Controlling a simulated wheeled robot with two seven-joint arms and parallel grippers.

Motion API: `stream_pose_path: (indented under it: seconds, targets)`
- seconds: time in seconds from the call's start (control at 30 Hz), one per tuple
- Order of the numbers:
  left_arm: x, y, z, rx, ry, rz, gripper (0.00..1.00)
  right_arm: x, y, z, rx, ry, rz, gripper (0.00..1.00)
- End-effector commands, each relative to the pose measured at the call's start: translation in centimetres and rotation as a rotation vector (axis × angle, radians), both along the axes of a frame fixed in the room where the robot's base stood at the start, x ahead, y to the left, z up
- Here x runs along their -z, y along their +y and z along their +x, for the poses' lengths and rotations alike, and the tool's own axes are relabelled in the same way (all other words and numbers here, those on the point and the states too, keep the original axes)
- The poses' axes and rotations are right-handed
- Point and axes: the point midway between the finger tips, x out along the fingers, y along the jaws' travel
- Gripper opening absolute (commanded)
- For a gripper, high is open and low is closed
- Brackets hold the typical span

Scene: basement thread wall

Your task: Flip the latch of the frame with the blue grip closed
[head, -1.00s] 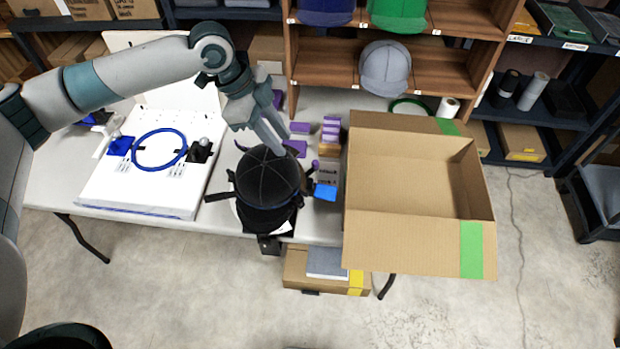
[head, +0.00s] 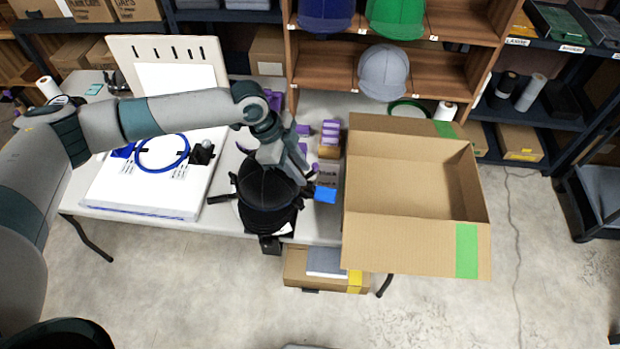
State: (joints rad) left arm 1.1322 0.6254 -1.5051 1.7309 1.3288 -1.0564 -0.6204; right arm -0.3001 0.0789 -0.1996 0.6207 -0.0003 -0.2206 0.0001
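A black cap (head: 266,185) sits on a dark frame on the table. A blue grip (head: 325,194) sticks out at the right side of this frame, near the box; I cannot make out the latch or its position. My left gripper (head: 300,172) is over the right part of the cap, just up and left of the blue grip. Its fingers point down and to the right and are too small and overlapped to judge their opening. It partly hides the cap and frame. I cannot tell whether it touches them. My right gripper is not in view.
An open cardboard box (head: 405,185) stands close to the right of the frame. A white board (head: 140,200) with a blue hoop (head: 162,168) lies on the left. Purple blocks (head: 330,131) are behind the grip. A shelf with caps (head: 384,72) rises at the back.

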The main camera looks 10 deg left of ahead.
Motion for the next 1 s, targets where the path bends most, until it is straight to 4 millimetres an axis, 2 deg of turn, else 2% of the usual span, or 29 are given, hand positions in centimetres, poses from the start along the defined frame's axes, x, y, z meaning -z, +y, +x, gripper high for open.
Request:
stream_pose_path:
  seconds: [0.2, 0.4, 0.83, 0.87, 0.93, 0.97, 1.0]
  targets:
    - [3.2, -1.5, 0.1, 0.002, 0.001, 0.0, 0.26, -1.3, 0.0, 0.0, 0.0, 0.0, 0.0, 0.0]
    - [5.2, -2.3, 0.3, 0.0, 0.001, 0.0, 0.26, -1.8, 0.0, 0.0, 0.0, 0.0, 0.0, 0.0]
    - [6.0, -2.5, 0.3, 0.001, 0.0, 0.0, 0.26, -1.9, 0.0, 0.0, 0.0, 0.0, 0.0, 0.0]
    - [6.0, -2.5, 0.3, 0.001, 0.0, 0.0, 0.21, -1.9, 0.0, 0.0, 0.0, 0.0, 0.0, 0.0]
    - [5.9, -2.5, 0.3, 0.001, 0.0, 0.0, 0.04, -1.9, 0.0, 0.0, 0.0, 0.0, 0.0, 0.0]
    - [5.9, -2.5, 0.3, 0.001, 0.0, 0.0, 0.0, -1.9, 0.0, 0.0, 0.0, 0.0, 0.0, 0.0]
    - [5.9, -2.5, 0.3, 0.001, 0.0, 0.0, 0.0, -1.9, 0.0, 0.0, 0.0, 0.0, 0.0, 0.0]
